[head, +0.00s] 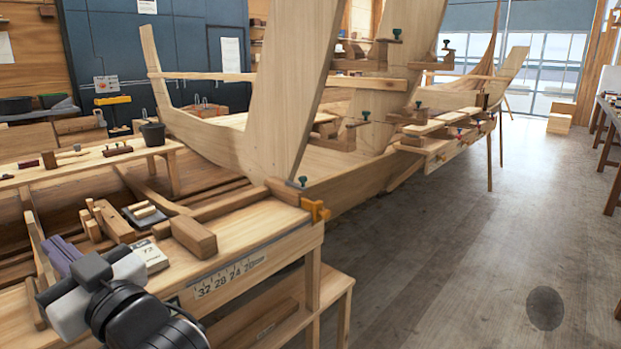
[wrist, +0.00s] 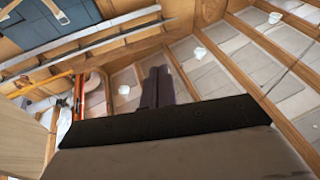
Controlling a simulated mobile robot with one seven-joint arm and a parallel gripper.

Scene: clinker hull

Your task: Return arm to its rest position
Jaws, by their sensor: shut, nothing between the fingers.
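My gripper (head: 62,255) shows at the lower left of the head view, with its purple fingers beside the near workbench (head: 272,222). My dark arm links are below it. In the wrist view my gripper (wrist: 157,86) has its two fingers together, with nothing between them. That view faces what looks like the ceiling, with wooden beams (wrist: 268,87) and pale panels behind the fingers. I cannot tell the exact gap between the gripper and the bench top.
The wooden hull (head: 350,183) stands beyond. The floor (head: 450,245) at right is mostly clear.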

